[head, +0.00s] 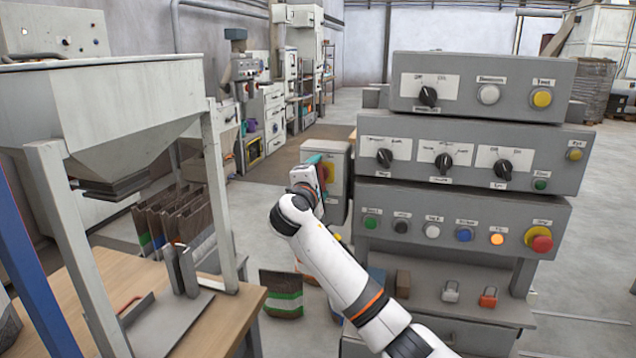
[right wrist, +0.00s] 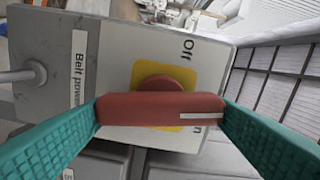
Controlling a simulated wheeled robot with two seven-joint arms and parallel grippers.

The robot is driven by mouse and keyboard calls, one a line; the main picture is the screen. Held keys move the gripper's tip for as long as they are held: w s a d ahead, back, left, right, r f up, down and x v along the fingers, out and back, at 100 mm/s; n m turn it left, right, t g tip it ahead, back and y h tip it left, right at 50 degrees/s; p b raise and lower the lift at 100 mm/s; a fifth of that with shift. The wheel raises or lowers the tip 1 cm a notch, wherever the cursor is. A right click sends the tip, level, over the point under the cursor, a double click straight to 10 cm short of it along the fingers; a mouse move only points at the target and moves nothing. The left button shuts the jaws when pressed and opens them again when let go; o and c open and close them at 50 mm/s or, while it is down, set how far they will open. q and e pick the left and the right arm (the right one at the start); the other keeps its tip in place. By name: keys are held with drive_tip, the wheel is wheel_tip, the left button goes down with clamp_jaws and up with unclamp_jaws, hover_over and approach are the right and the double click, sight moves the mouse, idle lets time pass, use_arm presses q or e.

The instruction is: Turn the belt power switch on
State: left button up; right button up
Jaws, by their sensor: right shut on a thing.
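The belt power switch is a red rotary handle (right wrist: 160,108) on a yellow plate (right wrist: 190,75), set in a grey box labelled "Belt power" (right wrist: 110,60). In the right wrist view "Off" is above the handle and a partly hidden "On" is below it. The handle lies level in that view; its white mark points right, between the two labels. My right gripper (right wrist: 160,110) is shut on the handle, one green finger at each end. In the head view the grey box (head: 338,165) stands left of the control panels, partly hidden by my right gripper (head: 322,172). My left gripper is out of view.
Stacked grey control panels (head: 465,150) with knobs and buttons stand right of the switch box. A hopper (head: 110,110) and wooden table (head: 185,320) are at left. A striped bag (head: 282,293) stands on the floor between them.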

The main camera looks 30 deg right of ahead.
drive_tip(key=shift+f+m+b, duration=0.15)
drive_tip(key=shift+m+b, duration=0.2)
drive_tip(key=shift+m, duration=0.75)
drive_tip(key=o, duration=1)
drive_tip(key=shift+a, duration=0.1)
drive_tip(key=b+v, duration=0.1)
drive_tip(key=v, duration=1.1)
drive_tip(key=shift+w, duration=0.1)
